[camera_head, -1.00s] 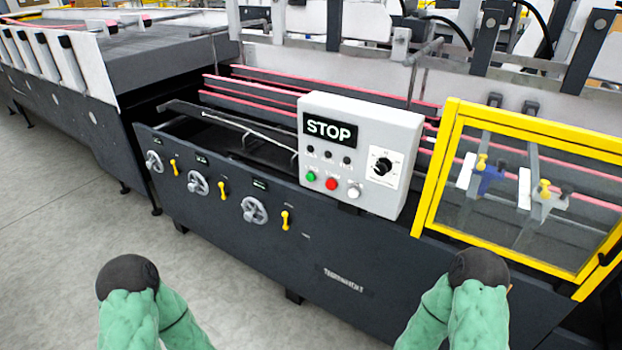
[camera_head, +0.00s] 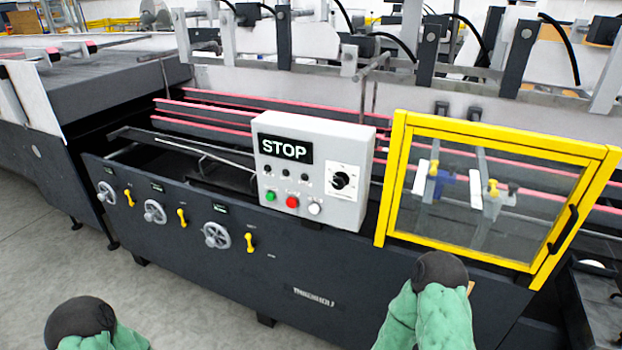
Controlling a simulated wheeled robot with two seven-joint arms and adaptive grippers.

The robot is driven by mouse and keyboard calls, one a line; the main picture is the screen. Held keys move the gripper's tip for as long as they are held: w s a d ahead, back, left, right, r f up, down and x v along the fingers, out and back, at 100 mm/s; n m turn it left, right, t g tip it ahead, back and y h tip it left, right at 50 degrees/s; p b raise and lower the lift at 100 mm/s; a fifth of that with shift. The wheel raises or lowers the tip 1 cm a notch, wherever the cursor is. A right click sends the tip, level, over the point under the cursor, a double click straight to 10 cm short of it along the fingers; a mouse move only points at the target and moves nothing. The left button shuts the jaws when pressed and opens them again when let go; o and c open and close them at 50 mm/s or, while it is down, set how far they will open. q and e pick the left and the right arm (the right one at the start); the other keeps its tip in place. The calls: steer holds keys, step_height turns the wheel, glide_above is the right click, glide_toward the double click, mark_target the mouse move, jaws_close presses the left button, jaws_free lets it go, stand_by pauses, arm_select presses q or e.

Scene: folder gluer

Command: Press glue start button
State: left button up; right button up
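A light grey control box (camera_head: 345,207) with a black STOP display (camera_head: 285,149) stands on the dark machine's front panel. Its lower row holds a green button (camera_head: 270,196), a red button (camera_head: 292,202) and a white button (camera_head: 315,208). Small dark knobs or lamps sit above them, and a black rotary dial (camera_head: 340,180) is on the right. The button labels are too small to read, so I cannot tell which is glue start. Both my arms show as green sleeves with black rounded joints, low in the picture, apart from the box. Neither gripper's fingers are visible.
A yellow-framed clear guard (camera_head: 392,180) stands right of the box. Handwheels (camera_head: 216,236) and yellow levers (camera_head: 251,243) stick out of the front panel (camera_head: 200,262) at left. Pink-edged rails (camera_head: 215,118) run behind the box. Grey floor (camera_head: 60,240) is clear at lower left.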

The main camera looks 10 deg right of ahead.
stand_by(0.3)
jaws_close()
stand_by(1.2)
